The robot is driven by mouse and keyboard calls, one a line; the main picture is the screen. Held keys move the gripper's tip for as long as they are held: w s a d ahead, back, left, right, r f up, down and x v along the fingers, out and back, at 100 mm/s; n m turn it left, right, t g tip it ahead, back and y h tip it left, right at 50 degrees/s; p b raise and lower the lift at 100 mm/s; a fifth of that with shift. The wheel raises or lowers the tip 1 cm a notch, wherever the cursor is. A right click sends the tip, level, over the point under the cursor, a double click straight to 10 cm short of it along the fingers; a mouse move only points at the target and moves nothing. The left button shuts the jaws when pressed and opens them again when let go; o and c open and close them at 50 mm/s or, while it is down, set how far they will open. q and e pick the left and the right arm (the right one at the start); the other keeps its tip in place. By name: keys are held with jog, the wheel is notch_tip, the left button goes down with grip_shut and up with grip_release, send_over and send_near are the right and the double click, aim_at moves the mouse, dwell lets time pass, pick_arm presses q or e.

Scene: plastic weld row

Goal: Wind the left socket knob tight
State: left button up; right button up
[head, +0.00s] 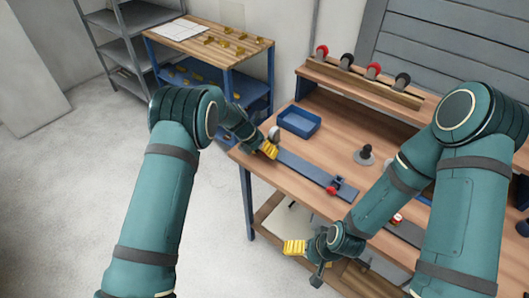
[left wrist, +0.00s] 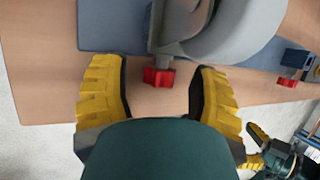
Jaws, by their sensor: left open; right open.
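The left socket knob (left wrist: 158,77) is small, red and lobed, under a grey rounded fitting (left wrist: 210,45) on the blue-grey strip. My left gripper (head: 268,149) is at the strip's left end. In the left wrist view, its yellow fingers are open on either side of the knob, with gaps visible. In the head view, this knob is hidden by the gripper; part of the grey fitting (head: 274,133) shows. My right gripper (head: 294,247) is open and empty in front of the bench's front edge, well away from the knob.
The blue-grey strip (head: 303,171) runs along the wooden bench to another red knob (head: 332,191). A blue tray (head: 299,122) lies behind it. A grey post with a dark top (head: 365,153) stands further right. Red and black-topped items line the back shelf.

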pick_arm(q)
grip_shut()
pick_arm(e)
jog(key=shift+r, duration=0.1)
dwell(0.3)
pick_arm(q)
jog(key=shift+s+d+r+t+y+p, duration=0.15)
jog(key=shift+t+y+p, duration=0.15)
jog(key=shift+y+p, duration=0.45)
jog(key=shift+m+t+y+p, duration=0.4)
jog(key=shift+t+y+p, duration=0.25)
jog(key=shift+p, duration=0.45)
jog(key=shift+s+f+m+t+y+p, duration=0.1)
jog(key=shift+f+m+t+y+p, duration=0.15)
jog(key=shift+t+y+p, duration=0.7)
jog(key=shift+y, duration=0.35)
pick_arm(e)
notch_tip(320, 180, up, 6)
jog(key=w, duration=0.1)
jog(key=shift+w+d+t, duration=0.2)
jog(key=shift+w+t, duration=0.1)
jog(key=shift+w, duration=0.05)
